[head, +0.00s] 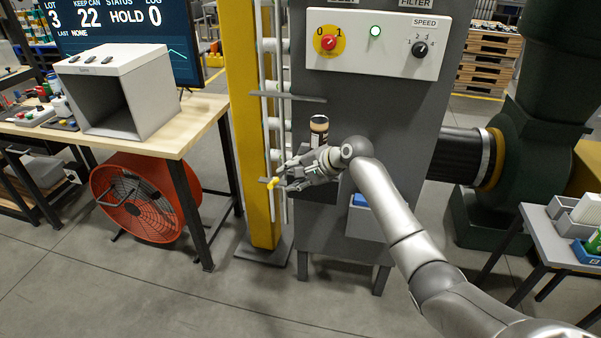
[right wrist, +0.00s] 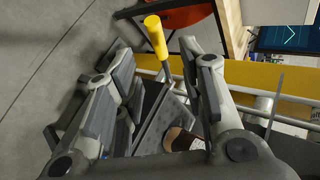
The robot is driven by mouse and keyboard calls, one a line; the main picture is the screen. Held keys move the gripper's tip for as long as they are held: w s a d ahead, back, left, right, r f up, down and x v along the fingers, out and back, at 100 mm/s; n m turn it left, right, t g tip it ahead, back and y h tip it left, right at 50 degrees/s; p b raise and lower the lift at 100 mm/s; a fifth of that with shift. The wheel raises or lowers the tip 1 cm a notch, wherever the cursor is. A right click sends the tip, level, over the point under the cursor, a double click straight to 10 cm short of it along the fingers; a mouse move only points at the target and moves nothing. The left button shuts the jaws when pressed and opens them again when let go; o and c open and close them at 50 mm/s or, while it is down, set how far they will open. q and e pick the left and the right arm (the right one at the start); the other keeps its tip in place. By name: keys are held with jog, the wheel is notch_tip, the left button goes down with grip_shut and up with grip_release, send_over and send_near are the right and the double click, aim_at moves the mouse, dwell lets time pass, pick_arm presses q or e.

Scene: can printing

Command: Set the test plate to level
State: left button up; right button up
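A yellow-tipped lever (head: 272,183) sticks out at the left side of the grey machine. It also shows in the right wrist view (right wrist: 156,37), where its grey shaft runs back beside a grey perforated plate, likely the test plate (right wrist: 152,128). In the head view my right gripper hides most of this plate, and I cannot tell its tilt. My right gripper (right wrist: 157,58) is open, its fingers on either side of the lever's line with gaps visible. The yellow grip lies just beyond the fingertips. My left gripper is out of view.
The grey machine (head: 360,100) has a control panel (head: 375,43) with a red knob and speed dial. A yellow post (head: 252,120) and pale pipes stand just left of the gripper. A wooden workbench (head: 190,125) and red fan (head: 145,200) are further left.

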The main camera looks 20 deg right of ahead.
jog(key=v, duration=0.3)
jog(key=shift+s, duration=0.1)
jog(key=shift+d, duration=0.1)
dwell(0.3)
jog(key=s+d+f+n+g+h+b, duration=0.1)
jog(key=s+f, duration=0.2)
jog(key=f, duration=0.9)
jog(key=s+d+f+g+h, duration=0.1)
jog(key=s+f, duration=0.1)
jog(key=f, duration=0.9)
jog(key=s+d+f+n+g+h+b, duration=0.1)
jog(key=s+f+n, duration=0.1)
jog(key=s+f, duration=0.7)
jog(key=s+f+n+g+h, duration=0.15)
jog(key=s+f, duration=0.45)
jog(key=f, duration=0.6)
jog(key=s+a+f+n+g+h+b, duration=0.1)
jog(key=s+f+n, duration=0.2)
jog(key=s+f, duration=0.6)
jog(key=s+f+n, duration=0.2)
jog(key=s+f, duration=0.3)
jog(key=s, duration=0.7)
jog(key=s+a+f+n+g, duration=0.1)
jog(key=s+f+n, duration=0.1)
jog(key=s, duration=0.8)
jog(key=s+a+f+n+g+b, duration=0.1)
jog(key=s+a+f+n, duration=0.1)
jog(key=s, duration=0.9)
jog(key=shift+f+n, duration=0.55)
jog(key=shift+f, duration=0.05)
